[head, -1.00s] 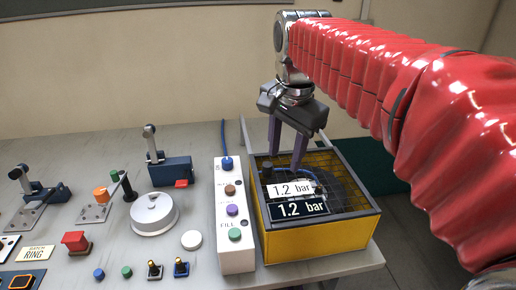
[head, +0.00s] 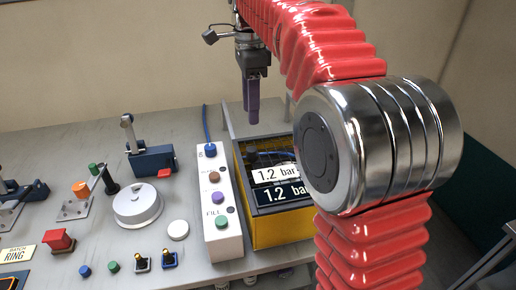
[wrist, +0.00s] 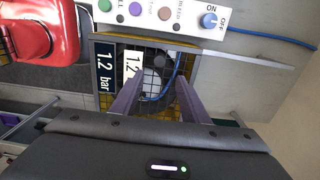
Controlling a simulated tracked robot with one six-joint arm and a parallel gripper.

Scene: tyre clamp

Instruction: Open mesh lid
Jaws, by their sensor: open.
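The mesh lid (head: 262,158) is a dark-framed wire mesh lying flat across the top of the yellow box (head: 278,238). Two 1.2 bar displays show at its front. In the wrist view the mesh lid (wrist: 187,66) lies below my fingers, with a round dark thing and a blue hose under the mesh. My gripper (head: 251,123) points down above the back-left part of the box, apart from the lid as far as I can tell. Its two purple fingers (wrist: 160,82) are spread and hold nothing. My arm hides the right side of the box in the head view.
A white button panel (head: 218,205) with a blue hose stands close along the box's left side. A blue clamp (head: 150,160), a round white disc (head: 137,203) and several buttons are farther left. The bench behind the panel is fairly clear.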

